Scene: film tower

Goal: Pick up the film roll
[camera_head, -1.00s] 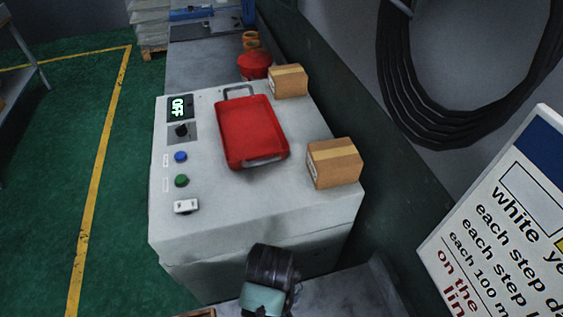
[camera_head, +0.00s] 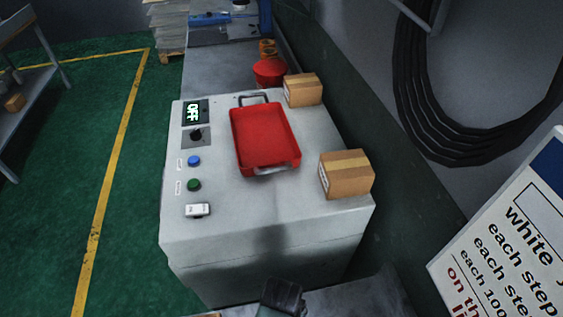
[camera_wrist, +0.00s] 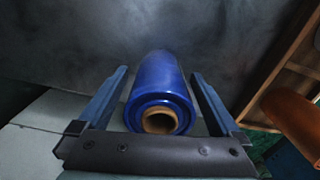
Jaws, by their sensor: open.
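The film roll (camera_wrist: 158,88) is blue with a brown cardboard core, its open end facing the camera in the wrist view. It lies on a dark grey surface (camera_wrist: 60,50). My gripper (camera_wrist: 160,73) is open, with one finger on each side of the roll. The roll lies between the fingers, and narrow gaps show on both sides. I cannot tell whether its far end touches anything. The roll is not seen in the head view.
An orange rounded object (camera_wrist: 295,115) and a wooden frame (camera_wrist: 278,65) are close on the right in the wrist view. In the head view, a grey machine (camera_head: 225,225) bears a red tray (camera_head: 264,135) and two cardboard boxes (camera_head: 346,175) (camera_head: 303,90). A sign (camera_head: 510,240) stands right.

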